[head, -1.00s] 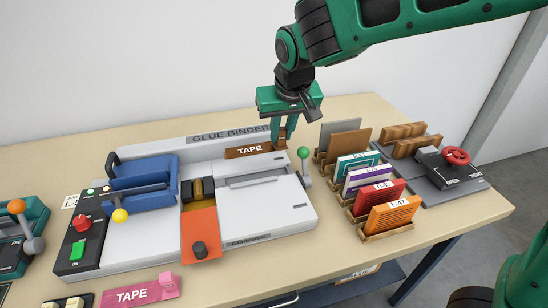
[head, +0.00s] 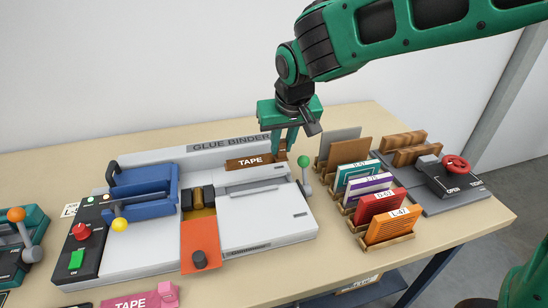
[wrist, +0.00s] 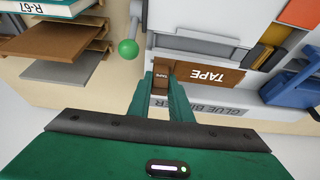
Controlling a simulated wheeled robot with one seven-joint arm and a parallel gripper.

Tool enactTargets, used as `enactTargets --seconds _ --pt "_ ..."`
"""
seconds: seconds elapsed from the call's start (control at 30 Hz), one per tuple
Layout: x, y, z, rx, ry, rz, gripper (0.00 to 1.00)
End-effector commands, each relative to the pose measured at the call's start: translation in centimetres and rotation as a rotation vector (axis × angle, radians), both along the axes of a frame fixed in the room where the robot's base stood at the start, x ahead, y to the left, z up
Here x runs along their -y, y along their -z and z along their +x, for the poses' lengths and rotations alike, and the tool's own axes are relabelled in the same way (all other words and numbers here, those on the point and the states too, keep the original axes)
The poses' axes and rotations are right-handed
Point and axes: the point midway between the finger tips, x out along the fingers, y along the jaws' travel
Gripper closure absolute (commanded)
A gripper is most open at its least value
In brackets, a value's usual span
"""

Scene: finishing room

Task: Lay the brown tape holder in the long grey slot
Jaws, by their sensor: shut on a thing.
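The brown tape holder (head: 250,161) is a flat bar with white TAPE lettering and a small raised block at its right end. My gripper (head: 285,150) points down and is shut on that block. In the wrist view, the block (wrist: 162,76) is between the fingertips and the lettered bar (wrist: 210,76) extends to the right. The holder is at the back of the grey glue binder (head: 275,215), in front of its GLUE BINDER panel. A long grey slot (head: 256,186) runs across the binder top, in front of the holder. I cannot tell whether the holder touches the binder.
A green-knobbed lever (head: 303,162) stands close right of my gripper. A blue carriage (head: 145,188) and an orange plate (head: 200,245) are on the binder's left part. Wooden racks with coloured books (head: 380,203) stand to the right. A pink TAPE piece (head: 145,301) lies in front.

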Motion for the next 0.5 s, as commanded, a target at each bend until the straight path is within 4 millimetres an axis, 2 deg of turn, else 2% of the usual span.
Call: enactTargets --seconds 0.5 --pt "0.1 5.0 -0.2 -0.001 0.001 -0.001 1.0"
